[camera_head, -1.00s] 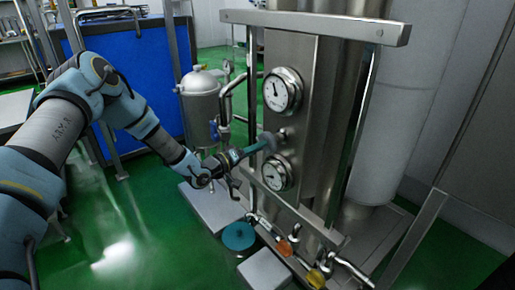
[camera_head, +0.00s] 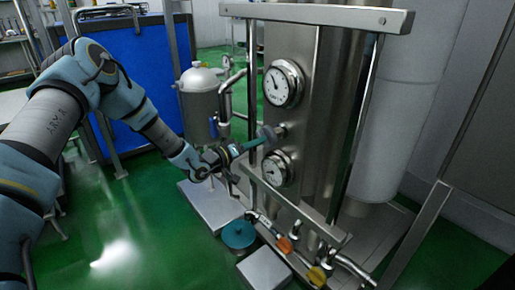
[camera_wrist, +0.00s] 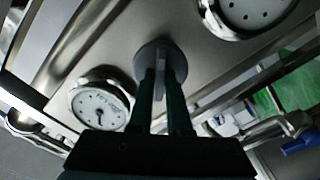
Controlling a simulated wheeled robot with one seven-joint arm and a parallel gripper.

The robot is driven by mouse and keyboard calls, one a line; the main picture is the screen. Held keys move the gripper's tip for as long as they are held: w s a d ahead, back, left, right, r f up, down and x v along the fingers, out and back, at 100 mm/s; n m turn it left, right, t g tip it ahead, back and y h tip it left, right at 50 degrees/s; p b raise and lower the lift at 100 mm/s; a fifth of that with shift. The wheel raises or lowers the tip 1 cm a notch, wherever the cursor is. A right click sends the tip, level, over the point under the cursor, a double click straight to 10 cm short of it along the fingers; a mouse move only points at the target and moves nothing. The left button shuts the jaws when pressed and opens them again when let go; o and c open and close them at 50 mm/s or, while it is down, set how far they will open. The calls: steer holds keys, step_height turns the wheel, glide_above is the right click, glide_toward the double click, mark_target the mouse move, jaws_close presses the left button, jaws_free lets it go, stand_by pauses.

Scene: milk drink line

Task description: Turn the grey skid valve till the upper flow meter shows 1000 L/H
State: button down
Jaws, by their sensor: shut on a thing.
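The grey valve (camera_head: 269,132) is a small round knob on the steel skid panel, between two round white dials. In the wrist view, the valve (camera_wrist: 160,56) sits between the fingers. My gripper (camera_head: 263,139) reaches it from the left and is shut on it; its dark fingers (camera_wrist: 162,88) flank the knob's grip. The upper flow meter (camera_head: 283,84) has a dark needle pointing roughly up and left; its figures are too small to read. The lower flow meter (camera_head: 275,169) is just below the gripper, and its reading is unclear.
A steel bar (camera_head: 320,17) crosses above the dials and a lower rail (camera_head: 290,205) crosses below. A steel vessel (camera_head: 200,100) with a white lid stands left of the panel. Orange (camera_head: 283,244) and yellow (camera_head: 317,275) valve handles are low in front. Green floor is open at left.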

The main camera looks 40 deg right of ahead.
steer(key=shift+m+b, duration=0.75)
steer(key=shift+m, duration=0.15)
steer(key=c, duration=0.9)
jaws_free()
steer(key=shift+o, duration=0.2)
steer(key=a+b, duration=0.2)
steer(key=a, duration=0.8)
steer(key=shift+w+a, duration=0.3)
steer(key=shift+a, duration=0.1)
